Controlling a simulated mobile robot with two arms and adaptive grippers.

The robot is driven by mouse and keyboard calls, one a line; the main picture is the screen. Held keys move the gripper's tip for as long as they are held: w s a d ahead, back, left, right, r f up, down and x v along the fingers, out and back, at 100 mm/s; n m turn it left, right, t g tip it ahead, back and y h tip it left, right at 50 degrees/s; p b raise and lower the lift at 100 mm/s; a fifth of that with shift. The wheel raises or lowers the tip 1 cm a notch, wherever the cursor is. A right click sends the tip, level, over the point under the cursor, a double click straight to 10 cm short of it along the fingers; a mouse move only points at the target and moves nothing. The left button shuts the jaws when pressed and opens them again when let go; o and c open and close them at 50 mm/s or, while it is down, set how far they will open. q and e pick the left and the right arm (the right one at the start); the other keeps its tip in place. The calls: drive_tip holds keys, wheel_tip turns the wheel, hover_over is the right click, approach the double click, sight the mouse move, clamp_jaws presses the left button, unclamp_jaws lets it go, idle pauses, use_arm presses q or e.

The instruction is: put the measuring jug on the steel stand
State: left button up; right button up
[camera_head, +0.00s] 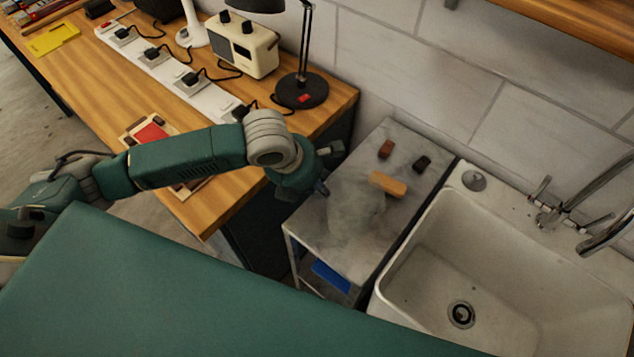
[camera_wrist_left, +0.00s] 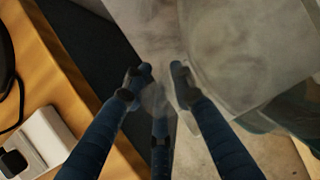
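The measuring jug (camera_head: 357,213) is clear and faint. It shows over the front part of the top of the steel stand (camera_head: 400,150); it looks upright, but I cannot tell whether its base touches. My left gripper (camera_head: 326,169) is at the stand's left edge, just beside the jug. In the left wrist view the fingertips (camera_wrist_left: 159,78) are apart, with a faint clear part, perhaps the jug's handle, between them; contact is unclear. The jug's blurred body (camera_wrist_left: 245,45) lies just beyond them. My right gripper is in neither view.
An orange-tan block (camera_head: 387,184), a brown block (camera_head: 386,149) and a black block (camera_head: 422,163) lie on the stand behind the jug. A white sink (camera_head: 500,250) adjoins at the right. The wooden bench (camera_head: 215,200) with a black lamp (camera_head: 302,92) is at the left.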

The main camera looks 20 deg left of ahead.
use_arm(q)
drive_tip(key=shift+r, duration=0.1)
drive_tip(key=v, duration=1.2)
drive_tip(key=shift+b, duration=0.4)
drive_tip(key=shift+a, duration=0.1)
